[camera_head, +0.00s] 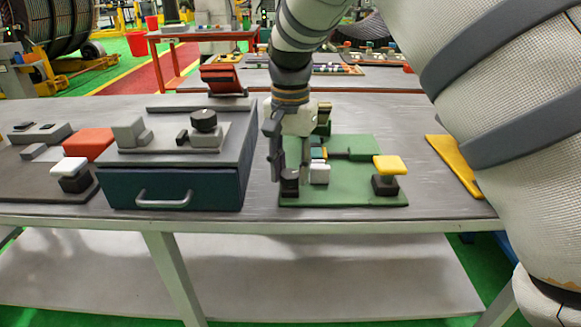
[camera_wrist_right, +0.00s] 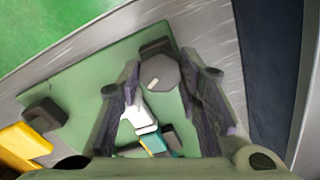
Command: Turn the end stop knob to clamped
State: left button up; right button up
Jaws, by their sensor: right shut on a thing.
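The end stop knob (camera_wrist_right: 160,73) is a round grey knob with a small pale mark on its lower edge in the right wrist view. It sits at the front left corner of the green fixture plate (camera_head: 345,198), by a dark block. My right gripper (camera_head: 287,178) reaches down to that corner from above, its two fingers on either side of the knob and shut on it. In the head view the fingers mostly hide the knob. A white block (camera_head: 319,173) stands right beside the fingers on the plate. My left gripper is not in view.
A yellow-topped dark block (camera_head: 388,166) stands at the plate's right end. A teal drawer box (camera_head: 170,190) with a black knob (camera_head: 204,120) on top stands to the left. A yellow strip (camera_head: 453,163) lies at the right. The table is bare between box and plate.

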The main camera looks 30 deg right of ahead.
aim_at(291, 173)
jog(key=m, duration=0.5)
jog(key=shift+m, duration=0.4)
dwell(0.3)
jog(key=o, duration=0.9)
notch_tip(291, 173, up, 12)
jog(key=shift+r, duration=0.1)
